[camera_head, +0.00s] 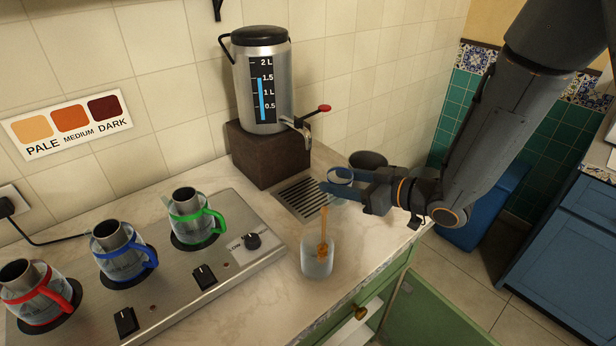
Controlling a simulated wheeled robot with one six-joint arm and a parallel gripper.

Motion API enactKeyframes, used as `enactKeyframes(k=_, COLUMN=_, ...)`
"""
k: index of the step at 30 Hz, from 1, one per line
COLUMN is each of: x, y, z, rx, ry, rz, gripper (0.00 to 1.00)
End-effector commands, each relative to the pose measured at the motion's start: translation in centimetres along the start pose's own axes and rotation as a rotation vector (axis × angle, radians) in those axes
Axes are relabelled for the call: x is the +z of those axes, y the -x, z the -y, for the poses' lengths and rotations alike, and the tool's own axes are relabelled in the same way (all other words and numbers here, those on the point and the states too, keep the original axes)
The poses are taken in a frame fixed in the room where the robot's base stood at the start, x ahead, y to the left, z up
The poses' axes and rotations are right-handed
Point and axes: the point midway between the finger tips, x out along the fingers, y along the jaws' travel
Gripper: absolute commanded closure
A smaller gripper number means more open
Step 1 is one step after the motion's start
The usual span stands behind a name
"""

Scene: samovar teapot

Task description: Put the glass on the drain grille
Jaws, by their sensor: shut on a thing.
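My gripper (330,180) reaches in from the right and is shut on a clear glass (341,173). The glass's round rim shows between the fingers; its lower part is hard to make out. The drain grille (296,194) is a dark slotted rectangle set in the counter in front of the samovar. In the picture, the held glass is at the right end of the grille. I cannot tell whether its base touches anything.
A frosted jar (316,262) with a wooden dipper (323,228) stands just in front of the gripper. The samovar (263,85) stands on a brown block (268,153), its tap (299,126) over the grille's side. Three teapots stand on the hotplate (150,285) at left.

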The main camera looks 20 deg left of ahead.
Motion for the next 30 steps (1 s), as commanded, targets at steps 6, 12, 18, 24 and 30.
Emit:
enactKeyframes(k=6, x=-1.8, y=-5.2, z=0.3, rx=-0.006, ry=0.002, rz=0.0, gripper=0.78)
enactKeyframes(k=12, x=-2.7, y=-8.4, z=0.3, rx=-0.005, ry=0.002, rz=0.0, gripper=0.78)
enactKeyframes(k=18, x=-2.4, y=-9.3, z=0.3, rx=-0.004, ry=-0.001, rz=0.001, gripper=0.78)
enactKeyframes(k=24, x=-0.3, y=-9.8, z=0.3, rx=-0.005, ry=-0.001, rz=0.001, gripper=0.78)
enactKeyframes(k=30, x=0.6, y=-10.1, z=0.2, rx=-0.004, ry=0.0, rz=0.001, gripper=0.78)
